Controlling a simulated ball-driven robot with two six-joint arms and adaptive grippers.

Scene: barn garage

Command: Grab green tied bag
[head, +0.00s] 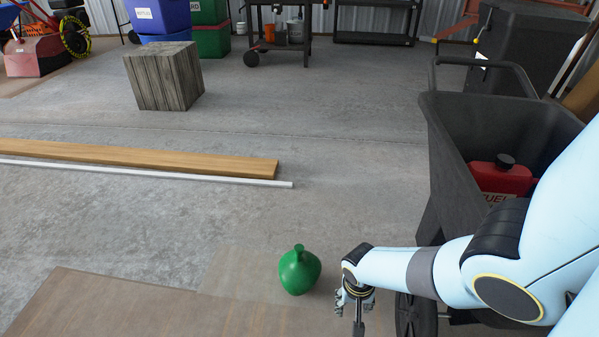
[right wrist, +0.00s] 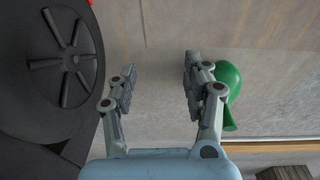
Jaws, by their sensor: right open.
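The green tied bag (head: 299,271) sits on the floor at the lower middle of the head view, with its tied neck pointing up. My right gripper (head: 355,302) is just to the right of the bag, low in the head view. In the right wrist view the two fingers (right wrist: 157,88) are spread apart with nothing between them. There the green bag (right wrist: 230,88) shows outside the right-hand finger, partly hidden behind it. I cannot tell whether that finger touches the bag. My left gripper is not in view.
A black cart (head: 463,125) holding a red fuel can (head: 500,178) stands at the right; its wheel (right wrist: 60,60) is close to my right gripper. A wooden plank (head: 150,156) and white rod lie beyond the bag. A wooden block (head: 163,77) stands farther back.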

